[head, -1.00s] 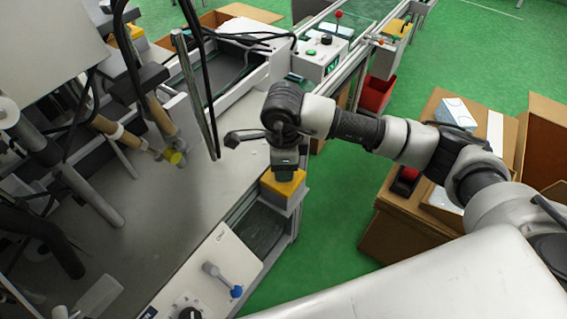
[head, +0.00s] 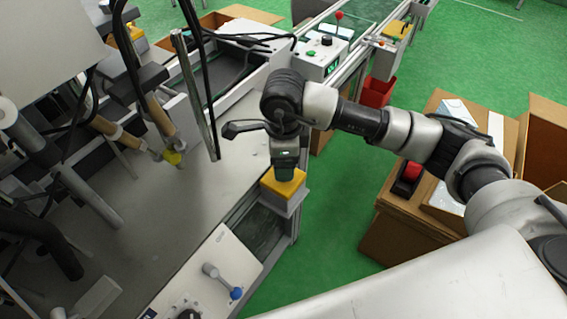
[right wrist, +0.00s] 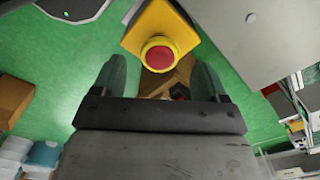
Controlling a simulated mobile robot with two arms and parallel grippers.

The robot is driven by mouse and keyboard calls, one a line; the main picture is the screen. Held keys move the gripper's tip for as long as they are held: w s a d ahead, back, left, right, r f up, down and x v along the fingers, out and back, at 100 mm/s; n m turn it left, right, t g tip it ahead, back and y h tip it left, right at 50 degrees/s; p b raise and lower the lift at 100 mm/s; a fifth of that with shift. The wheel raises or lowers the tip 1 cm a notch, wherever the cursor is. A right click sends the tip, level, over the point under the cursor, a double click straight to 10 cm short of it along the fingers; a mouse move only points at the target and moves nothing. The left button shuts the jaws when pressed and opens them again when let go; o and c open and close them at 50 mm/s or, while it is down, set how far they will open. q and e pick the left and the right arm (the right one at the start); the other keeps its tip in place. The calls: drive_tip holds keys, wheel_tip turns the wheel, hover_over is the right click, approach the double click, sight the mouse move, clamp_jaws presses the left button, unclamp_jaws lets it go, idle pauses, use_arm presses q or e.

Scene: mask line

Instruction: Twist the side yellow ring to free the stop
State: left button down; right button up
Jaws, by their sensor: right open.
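The stop is a yellow box (head: 283,186) on the side of the machine table's near right corner. In the right wrist view its red button (right wrist: 159,53) sits on the yellow face, with a yellow ring (right wrist: 143,57) around its base. My right gripper (right wrist: 160,65) is open and empty, with one finger on each side of the button's line; I see no contact. In the head view the right gripper (head: 285,172) points down over the box and hides the red button. My left gripper is not in view.
The control panel (head: 208,275) with a blue-tipped lever stands left of the box. A vertical metal post (head: 195,95) rises behind on the table. Cardboard boxes (head: 400,215) stand at the right. Green floor lies open between them.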

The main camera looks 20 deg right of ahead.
wheel_tip(320, 180, up, 8)
drive_tip(key=shift+b, duration=0.4)
